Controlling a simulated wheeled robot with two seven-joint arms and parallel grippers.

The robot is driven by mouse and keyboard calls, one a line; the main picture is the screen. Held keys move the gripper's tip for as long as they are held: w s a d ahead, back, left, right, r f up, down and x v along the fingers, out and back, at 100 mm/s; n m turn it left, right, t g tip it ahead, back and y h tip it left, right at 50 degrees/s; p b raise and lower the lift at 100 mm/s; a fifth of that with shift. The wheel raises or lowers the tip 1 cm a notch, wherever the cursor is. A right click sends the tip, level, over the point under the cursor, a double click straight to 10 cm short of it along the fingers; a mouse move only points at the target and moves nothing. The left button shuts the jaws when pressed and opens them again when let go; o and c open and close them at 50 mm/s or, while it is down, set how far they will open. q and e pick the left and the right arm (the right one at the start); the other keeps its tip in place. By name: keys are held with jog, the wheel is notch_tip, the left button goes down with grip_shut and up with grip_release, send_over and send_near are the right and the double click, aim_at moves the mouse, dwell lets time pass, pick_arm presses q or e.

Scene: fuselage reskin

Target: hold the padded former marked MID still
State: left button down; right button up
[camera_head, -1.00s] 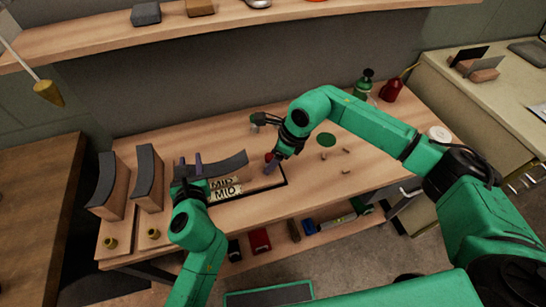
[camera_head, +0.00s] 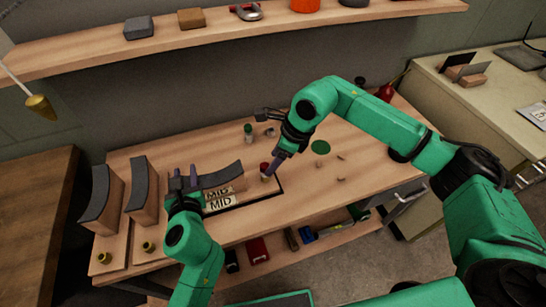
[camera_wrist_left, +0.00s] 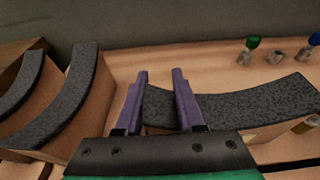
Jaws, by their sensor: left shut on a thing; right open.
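The padded former marked MID (camera_head: 222,178) is a wooden block with a curved dark grey pad on top. It stands on the bench behind a second MID label (camera_head: 220,203), inside a dark outline. Its pad also shows in the left wrist view (camera_wrist_left: 240,106). My left gripper (camera_head: 183,180) is shut on the former's left end, one purple finger on each side of the pad in the left wrist view (camera_wrist_left: 160,85). My right gripper (camera_head: 276,168) is open, right of the former, beside a small red-capped bottle (camera_head: 265,168); its fingers partly overlap in view.
Two other padded formers (camera_head: 101,205) (camera_head: 142,190) stand at the bench's left end, with brass knobs in front. A green-capped bottle (camera_head: 248,132) stands behind the former. A green disc (camera_head: 320,147) and small pegs lie to the right. A shelf (camera_head: 220,33) runs above.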

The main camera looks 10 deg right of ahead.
pick_arm(q)
jog(key=shift+c, duration=2.2)
grip_release()
